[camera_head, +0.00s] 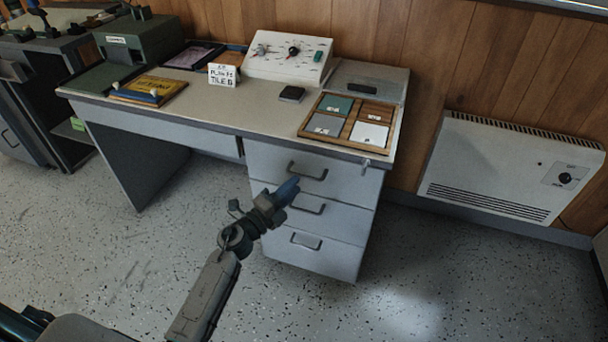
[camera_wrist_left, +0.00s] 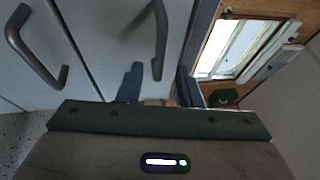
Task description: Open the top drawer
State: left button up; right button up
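The desk's drawer unit has three grey drawers with dark bar handles. The top drawer (camera_head: 340,179) looks shut, and its handle (camera_head: 307,171) is just beyond my left gripper (camera_head: 291,188). In the left wrist view the top drawer's front (camera_wrist_left: 112,35) is seen sideways. Its handle (camera_wrist_left: 160,38) has one end in line with the gap between my left fingers (camera_wrist_left: 160,86). The fingers are apart with nothing held; I cannot tell whether they touch the handle. The middle drawer's handle (camera_wrist_left: 35,50) is farther left there. My right gripper is not in view.
The desk top (camera_head: 225,112) holds a sloped control box (camera_head: 289,57), a tile tray (camera_head: 345,141), a sign (camera_head: 222,75) and a yellow book (camera_head: 150,88). A white wall heater (camera_head: 500,165) is at the right. The speckled floor (camera_head: 430,270) before the drawers is clear.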

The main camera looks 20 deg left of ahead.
aim_at(305, 176)
pick_arm(q)
jog(key=x, duration=0.5)
jog(key=shift+w+d, duration=0.1)
jog(key=shift+w, duration=0.15)
grip_shut()
